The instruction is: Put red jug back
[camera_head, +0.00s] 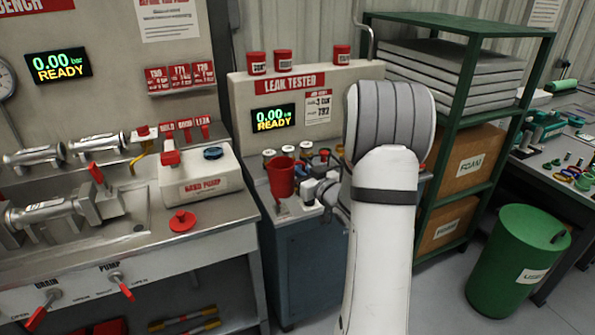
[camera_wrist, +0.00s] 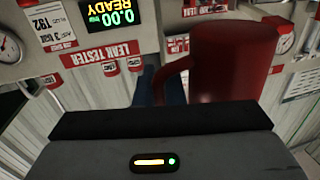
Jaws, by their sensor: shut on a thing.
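The red jug (camera_head: 281,177) is upright at the front of the leak tester bench in the head view. Its handle side faces my gripper (camera_head: 322,191), which reaches in from the right. In the wrist view the red jug (camera_wrist: 228,62) fills the upper right, with its handle (camera_wrist: 172,75) toward the middle. The blue-tinted fingers (camera_wrist: 160,85) are shut on the handle. My arm hides part of the bench to the right. I cannot tell whether the jug's base touches the bench top.
Several small fittings (camera_head: 308,153) stand behind the jug. The leak tester (camera_head: 270,87) backs the bench, with red cups (camera_head: 256,63) on top. The hand pump (camera_head: 200,175) and a red knob (camera_head: 183,221) are at left. A green shelf (camera_head: 450,120) and green bin (camera_head: 515,262) are at right.

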